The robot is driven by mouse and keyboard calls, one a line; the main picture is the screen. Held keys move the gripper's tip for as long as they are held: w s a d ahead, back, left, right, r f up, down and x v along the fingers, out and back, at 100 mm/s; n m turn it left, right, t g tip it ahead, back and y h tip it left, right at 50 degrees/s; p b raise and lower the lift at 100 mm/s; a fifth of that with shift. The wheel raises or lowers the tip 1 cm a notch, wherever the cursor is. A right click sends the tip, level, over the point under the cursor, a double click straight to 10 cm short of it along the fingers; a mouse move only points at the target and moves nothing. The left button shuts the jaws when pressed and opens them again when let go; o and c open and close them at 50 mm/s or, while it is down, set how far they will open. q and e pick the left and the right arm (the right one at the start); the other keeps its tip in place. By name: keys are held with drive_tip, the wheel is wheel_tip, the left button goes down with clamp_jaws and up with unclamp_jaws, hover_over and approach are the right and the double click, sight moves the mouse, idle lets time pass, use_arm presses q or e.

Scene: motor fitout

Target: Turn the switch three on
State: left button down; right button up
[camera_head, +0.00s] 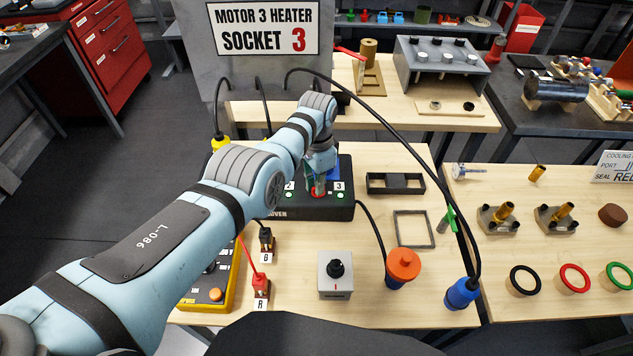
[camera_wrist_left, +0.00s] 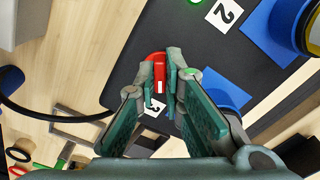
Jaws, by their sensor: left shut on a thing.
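The black panel box (camera_head: 300,208) stands on the wooden table, with labels 2 and 3 on its top. My left gripper (camera_head: 319,186) points down over it, beside the label 3 (camera_head: 339,186). In the left wrist view my left gripper (camera_wrist_left: 165,85) is shut on a red switch (camera_wrist_left: 158,62) with a pale mark on its end. The label 3 (camera_wrist_left: 155,106) shows between the fingers, and the label 2 (camera_wrist_left: 222,16) is further off. The fingers hide part of the red switch, so its exact setting is unclear. My right gripper is not in view.
A grey box with a black knob (camera_head: 336,270), an orange-capped plug (camera_head: 402,266) and a blue plug (camera_head: 461,292) stand nearer on the table. A black cable arches over the box from the Socket 3 panel (camera_head: 262,28). Grey frames (camera_head: 414,228) lie to the right.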

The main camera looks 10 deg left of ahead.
use_arm(q)
drive_tip(key=m, duration=0.4)
drive_tip(key=shift+d+f, duration=0.1)
drive_tip(key=shift+s+m, duration=0.1)
drive_tip(key=shift+m, duration=0.9)
drive_tip(key=shift+f, duration=0.15)
drive_tip(key=c, duration=1.7)
unclamp_jaws()
drive_tip(key=shift+d, duration=0.15)
drive_tip(key=shift+w, duration=0.2)
drive_tip(key=shift+r, duration=0.3)
wheel_tip(320, 180, up, 12)
drive_tip(key=shift+f, duration=0.2)
